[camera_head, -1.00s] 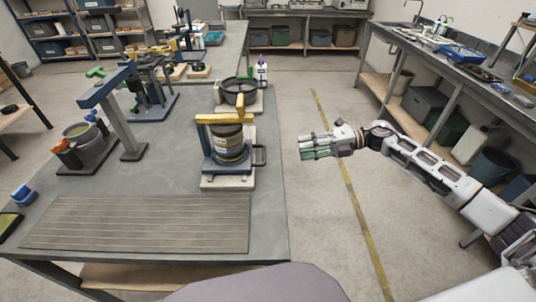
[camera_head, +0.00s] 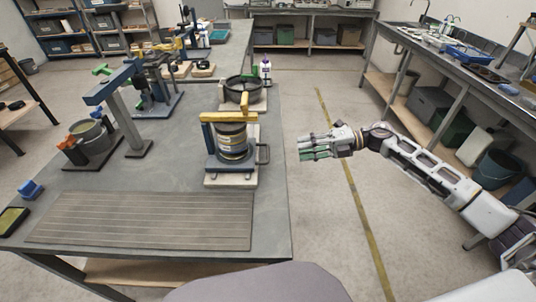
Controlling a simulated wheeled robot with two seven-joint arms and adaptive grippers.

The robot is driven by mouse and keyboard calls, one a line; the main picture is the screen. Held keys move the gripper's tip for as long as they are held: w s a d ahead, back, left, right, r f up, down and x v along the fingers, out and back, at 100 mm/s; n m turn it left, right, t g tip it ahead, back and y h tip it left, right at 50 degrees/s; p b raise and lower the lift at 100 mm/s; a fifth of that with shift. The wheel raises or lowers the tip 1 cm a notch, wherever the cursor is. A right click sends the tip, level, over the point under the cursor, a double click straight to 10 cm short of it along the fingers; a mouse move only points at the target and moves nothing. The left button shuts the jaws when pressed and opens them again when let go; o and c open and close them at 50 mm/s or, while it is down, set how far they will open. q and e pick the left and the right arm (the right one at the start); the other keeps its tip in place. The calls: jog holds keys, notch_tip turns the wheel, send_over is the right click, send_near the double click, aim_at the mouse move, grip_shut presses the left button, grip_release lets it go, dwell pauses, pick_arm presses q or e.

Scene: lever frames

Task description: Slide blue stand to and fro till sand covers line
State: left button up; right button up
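The blue stand (camera_head: 214,160) is upright on a pale base (camera_head: 230,180) on the grey table, right of the middle. It holds a dark round vessel with light bands (camera_head: 233,148); a yellow bar (camera_head: 222,117) crosses its top and a yellow lever rises at its right end. A dark handle (camera_head: 263,154) sticks out on the right. Sand and a line cannot be made out. My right gripper (camera_head: 304,148) is right of the stand, past the table edge, apart from it. Its green-padded fingers point left, look spread and hold nothing. My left gripper is not in view.
A grooved mat (camera_head: 140,222) lies at the table's front. A post with a blue arm (camera_head: 130,125), an orange-handled pot (camera_head: 88,145) and a small blue block (camera_head: 30,190) stand left. A black pan (camera_head: 241,92) and a bottle are behind. Floor right of the table is clear.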

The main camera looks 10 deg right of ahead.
aim_at(268, 153)
jog(key=x, duration=1.2)
jog(key=shift+w+a+f, duration=0.1)
jog(key=shift+a, duration=0.1)
grip_shut()
